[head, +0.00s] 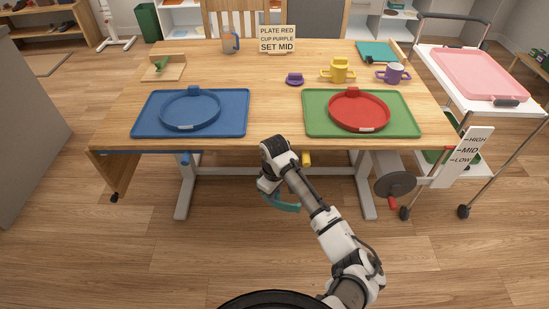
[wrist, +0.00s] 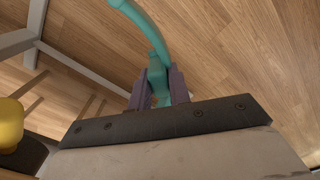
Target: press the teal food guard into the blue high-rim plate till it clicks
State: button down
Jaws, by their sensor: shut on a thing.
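My gripper (wrist: 160,88) is shut on the teal food guard (wrist: 152,30), a curved strip with a thicker block between the fingers. In the head view the guard (head: 282,203) hangs below my gripper (head: 266,188), in front of the table and lower than its top. The blue high-rim plate (head: 190,109) lies on a blue mat (head: 236,126) at the table's left front. It has a small blue block at its far rim and a pale label on its near rim. The guard is well apart from the plate.
A red plate (head: 359,109) lies on a green mat (head: 408,125) at right. Cups, a purple lid (head: 294,79) and a sign (head: 277,39) stand behind. A crank wheel (head: 395,185) and a cart (head: 478,75) are at right.

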jog(key=s+f+m, duration=0.3)
jog(key=s+f, duration=0.1)
jog(key=f, duration=0.5)
jog(key=s+f+m, duration=0.3)
jog(key=f+m, duration=0.1)
jog(key=f, duration=0.4)
jog(key=s+f+m, duration=0.3)
jog(key=s+f, duration=0.1)
jog(key=f, duration=0.5)
jog(key=shift+s+f+m, duration=0.3)
jog(key=shift+s+f, duration=0.05)
